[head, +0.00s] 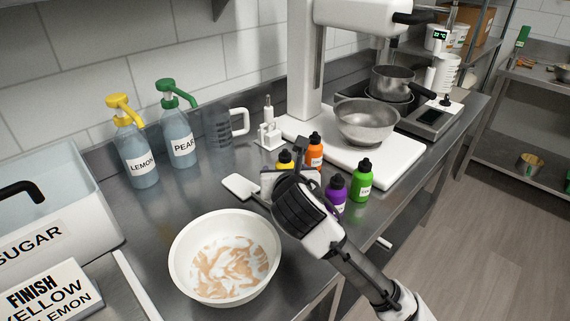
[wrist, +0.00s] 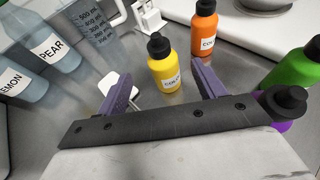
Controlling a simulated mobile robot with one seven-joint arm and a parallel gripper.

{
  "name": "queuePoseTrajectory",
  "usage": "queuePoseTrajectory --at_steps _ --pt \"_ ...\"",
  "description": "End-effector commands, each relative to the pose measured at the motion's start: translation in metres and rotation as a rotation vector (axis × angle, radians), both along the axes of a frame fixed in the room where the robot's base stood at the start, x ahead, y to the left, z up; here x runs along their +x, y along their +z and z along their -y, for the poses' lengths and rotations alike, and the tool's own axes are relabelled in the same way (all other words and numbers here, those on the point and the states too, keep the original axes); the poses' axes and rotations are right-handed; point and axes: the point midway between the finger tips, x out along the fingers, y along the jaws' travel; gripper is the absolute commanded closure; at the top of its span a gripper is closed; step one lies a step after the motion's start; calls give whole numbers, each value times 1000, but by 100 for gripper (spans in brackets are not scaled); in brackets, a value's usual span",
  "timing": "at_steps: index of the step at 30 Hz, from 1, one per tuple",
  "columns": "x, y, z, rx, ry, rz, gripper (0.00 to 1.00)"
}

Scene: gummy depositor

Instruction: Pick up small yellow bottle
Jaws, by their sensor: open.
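The small yellow bottle (wrist: 164,72) has a black cap and a white label, and stands upright on the steel counter. In the wrist view it is just beyond and between the fingers of my open gripper (wrist: 160,88), which hold nothing. In the head view only the upper part of the yellow bottle (head: 285,162) shows behind my gripper (head: 290,180); its lower part is hidden. I cannot tell whether the fingers touch it.
Orange (head: 315,152), purple (head: 336,193) and green (head: 361,180) bottles stand close to the right. A white spatula (head: 240,186) and a white bowl (head: 186,276) are to the left. Lemon (head: 138,168) and pear (head: 182,146) pump bottles stand behind. A mixer (head: 306,60) is at the back.

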Motion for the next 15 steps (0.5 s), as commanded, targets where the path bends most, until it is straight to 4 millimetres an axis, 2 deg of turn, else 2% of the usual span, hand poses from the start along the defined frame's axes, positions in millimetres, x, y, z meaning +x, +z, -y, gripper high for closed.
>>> queuePoseTrajectory --at_steps 3,11,15 --pt "18 -7 -2 2 0 -1 31" --pt "35 -13 -2 2 -1 -2 31" --pt "55 -21 -2 3 -2 -4 31"
